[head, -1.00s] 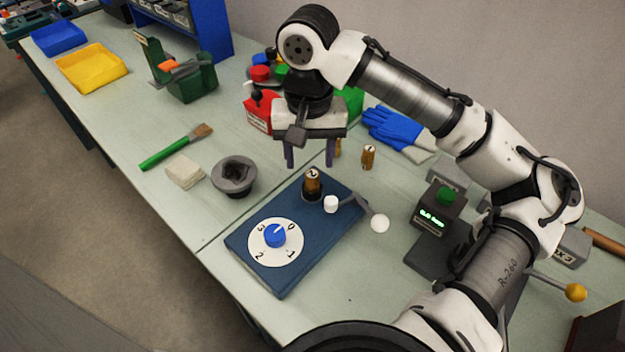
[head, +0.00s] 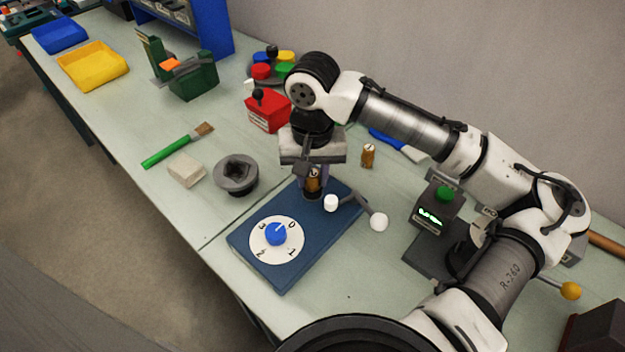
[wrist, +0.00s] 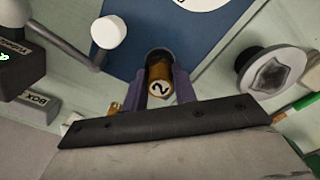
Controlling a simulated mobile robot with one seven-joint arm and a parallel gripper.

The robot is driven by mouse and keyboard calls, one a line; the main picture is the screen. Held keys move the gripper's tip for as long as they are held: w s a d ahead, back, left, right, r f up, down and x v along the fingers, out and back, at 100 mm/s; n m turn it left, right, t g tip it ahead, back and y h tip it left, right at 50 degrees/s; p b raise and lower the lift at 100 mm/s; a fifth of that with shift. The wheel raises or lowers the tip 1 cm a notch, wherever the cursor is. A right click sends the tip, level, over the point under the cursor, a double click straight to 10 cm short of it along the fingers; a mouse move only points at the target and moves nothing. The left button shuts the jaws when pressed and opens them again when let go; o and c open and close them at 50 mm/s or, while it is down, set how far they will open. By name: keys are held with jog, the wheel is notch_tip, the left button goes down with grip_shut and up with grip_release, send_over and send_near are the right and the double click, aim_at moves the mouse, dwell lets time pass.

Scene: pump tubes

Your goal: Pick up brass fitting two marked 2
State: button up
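The brass fitting marked 2 (wrist: 159,88) stands upright between my gripper's fingers in the wrist view, its number facing the camera. In the head view the fitting (head: 313,181) sits in a dark socket (head: 312,195) at the back of the blue board (head: 287,265). My gripper (wrist: 160,84) has a purple-grey finger close against each side of the fitting and appears shut on it. In the head view my gripper (head: 313,178) points down over the socket. The fitting's lower end is hidden in the socket.
Another brass fitting (head: 368,156) stands on the bench to the right. A white-knobbed lever (head: 356,203) lies close right of the socket. A grey round cup (head: 236,175) is to the left, and a box with a green button (head: 438,209) to the right.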

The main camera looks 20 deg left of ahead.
grip_shut()
jog(key=shift+r, duration=0.1)
